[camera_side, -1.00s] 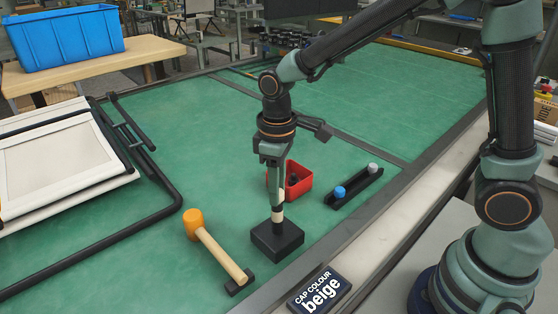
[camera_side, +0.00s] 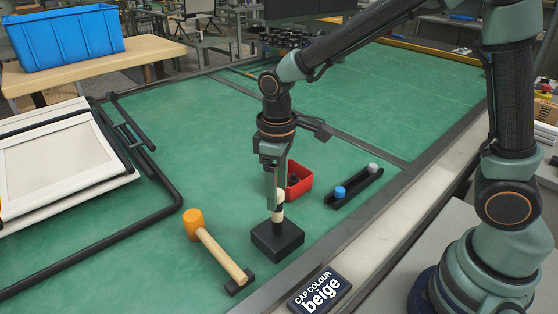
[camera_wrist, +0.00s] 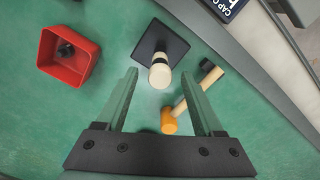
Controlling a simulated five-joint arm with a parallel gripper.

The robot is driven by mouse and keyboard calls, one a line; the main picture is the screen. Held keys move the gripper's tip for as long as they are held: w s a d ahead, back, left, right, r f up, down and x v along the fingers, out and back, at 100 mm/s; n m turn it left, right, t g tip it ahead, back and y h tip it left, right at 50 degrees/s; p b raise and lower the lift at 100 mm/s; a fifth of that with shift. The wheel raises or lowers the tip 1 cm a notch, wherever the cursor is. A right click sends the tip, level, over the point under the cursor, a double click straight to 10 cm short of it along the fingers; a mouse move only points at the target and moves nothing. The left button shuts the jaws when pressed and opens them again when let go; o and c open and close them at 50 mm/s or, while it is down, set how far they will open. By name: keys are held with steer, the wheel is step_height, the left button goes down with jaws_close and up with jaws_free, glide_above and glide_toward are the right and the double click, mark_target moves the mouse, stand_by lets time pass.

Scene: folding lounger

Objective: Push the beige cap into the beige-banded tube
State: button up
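A beige cap (camera_wrist: 160,75) sits on the upper end of a dark tube with a beige band (camera_wrist: 160,58). The tube stands upright in a square black block (camera_side: 277,241); how deep the cap sits is not clear. In the wrist view my gripper (camera_wrist: 160,77) is open, with one finger on each side of the cap and visible gaps between. In the side view my gripper (camera_side: 274,203) points down around the tube's top, and a finger partly hides the cap.
A mallet with an orange head (camera_side: 193,222) lies left of the block. A red bin (camera_side: 302,178) with a dark item stands behind it. A black rack (camera_side: 362,188) holds a blue cap and a grey cap. A sign (camera_side: 319,290) reads "CAP COLOUR beige".

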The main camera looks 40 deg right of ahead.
steer(key=shift+r, duration=0.1)
step_height(320, 180, up, 12)
stand_by(0.5)
steer(key=s+d+m+t, duration=0.5)
steer(key=s+d, duration=0.3)
steer(key=d, duration=0.3)
steer(key=shift+d+m+t, duration=0.25)
steer(key=shift+m+t, duration=0.05)
steer(key=shift+m, duration=0.2)
